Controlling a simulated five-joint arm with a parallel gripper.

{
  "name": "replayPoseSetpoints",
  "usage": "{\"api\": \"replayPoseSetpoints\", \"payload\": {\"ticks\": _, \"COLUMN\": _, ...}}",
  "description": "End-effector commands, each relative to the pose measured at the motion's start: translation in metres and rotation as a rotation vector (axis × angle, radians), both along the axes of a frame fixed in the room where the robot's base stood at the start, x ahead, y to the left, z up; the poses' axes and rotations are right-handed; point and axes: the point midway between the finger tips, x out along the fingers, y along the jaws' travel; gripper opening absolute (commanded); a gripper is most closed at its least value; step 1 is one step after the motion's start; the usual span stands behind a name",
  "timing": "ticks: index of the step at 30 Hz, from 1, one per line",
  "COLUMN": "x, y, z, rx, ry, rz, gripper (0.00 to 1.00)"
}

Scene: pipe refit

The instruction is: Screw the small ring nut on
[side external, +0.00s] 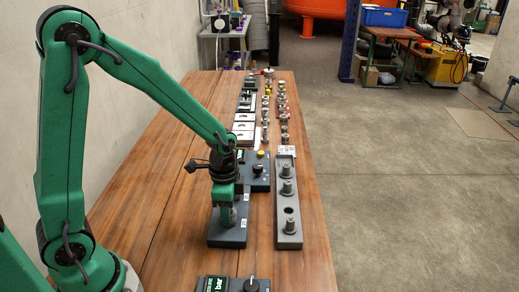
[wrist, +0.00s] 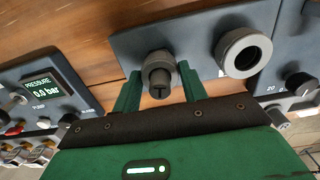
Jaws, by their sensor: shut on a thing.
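My gripper (side external: 227,222) points down over a dark blue-grey block (side external: 215,237) on the wooden table. In the wrist view, the two green fingers of my gripper (wrist: 160,84) stand on either side of a small dark grey ring nut (wrist: 158,64), and the gripper is shut on it. A darker round end with a slot shows at its near side. The nut is at the block (wrist: 190,32); I cannot tell whether its thread is engaged. A larger grey ring (wrist: 243,52) stands on the same block, right of the fingers. In the side view the fingers largely hide the nut.
A grey rail (side external: 288,240) with several upright pegs and an open hole stands right of my gripper. A gauge box (wrist: 42,90) reads 0,0 bar. Behind the block is a dark box with a yellow knob (side external: 262,154). Many small metal parts (side external: 283,110) line the table's far end.

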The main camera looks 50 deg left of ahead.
Motion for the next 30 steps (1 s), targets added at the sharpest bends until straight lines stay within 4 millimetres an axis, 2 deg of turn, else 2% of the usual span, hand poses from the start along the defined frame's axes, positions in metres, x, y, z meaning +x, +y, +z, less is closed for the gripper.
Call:
{"api": "replayPoseSetpoints", "payload": {"ticks": 8, "x": 0.0004, "y": -0.0001, "z": 0.0002, "rx": 0.000, "ry": -0.001, "rz": -0.041, "gripper": 0.19}}
{"api": "replayPoseSetpoints", "payload": {"ticks": 24, "x": 0.0005, "y": -0.0001, "z": 0.0000, "rx": 0.000, "ry": -0.001, "rz": -0.445, "gripper": 0.19}}
{"api": "replayPoseSetpoints", "payload": {"ticks": 30, "x": 0.0005, "y": -0.0001, "z": -0.0001, "rx": 0.000, "ry": -0.001, "rz": -0.521, "gripper": 0.19}}
